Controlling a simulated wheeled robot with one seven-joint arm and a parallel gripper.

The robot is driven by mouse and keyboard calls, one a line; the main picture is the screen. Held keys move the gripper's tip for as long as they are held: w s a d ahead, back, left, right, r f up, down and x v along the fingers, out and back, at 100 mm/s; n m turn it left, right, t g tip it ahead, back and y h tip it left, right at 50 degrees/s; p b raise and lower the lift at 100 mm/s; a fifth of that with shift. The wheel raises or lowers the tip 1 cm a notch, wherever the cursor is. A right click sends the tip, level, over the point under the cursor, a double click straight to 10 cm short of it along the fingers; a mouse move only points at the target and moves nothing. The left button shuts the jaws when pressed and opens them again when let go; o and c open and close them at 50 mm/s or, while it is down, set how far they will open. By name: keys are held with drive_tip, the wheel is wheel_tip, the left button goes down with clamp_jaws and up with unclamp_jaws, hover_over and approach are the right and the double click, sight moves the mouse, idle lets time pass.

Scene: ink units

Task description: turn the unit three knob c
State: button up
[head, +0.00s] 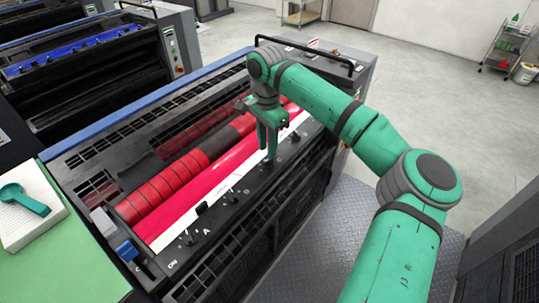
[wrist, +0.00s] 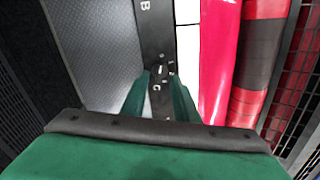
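Knob c (wrist: 159,68) is a small dark knob with a pale mark, on the black strip beside the printed letter C in the wrist view. My gripper (wrist: 160,75) points down at it, with one green fingertip on each side of the knob. The fingers are apart, and I cannot tell whether they touch it. In the head view my gripper (head: 269,158) is low over the black control strip (head: 215,215), and the fingers hide knob c there.
A red roller (head: 165,190) and a magenta roller (head: 215,180) run along the strip. Other small knobs stand along it, one near the letter A (head: 189,238). A black rail (head: 305,55) rises at the far end. Metal tread floor (head: 345,250) lies in front.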

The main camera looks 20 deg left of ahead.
sight(269, 163)
drive_tip(key=shift+w+d+f, duration=0.1)
drive_tip(key=shift+f, duration=1.05)
drive_tip(key=shift+w+d+f, duration=0.1)
drive_tip(key=shift+f, duration=1)
clamp_jaws()
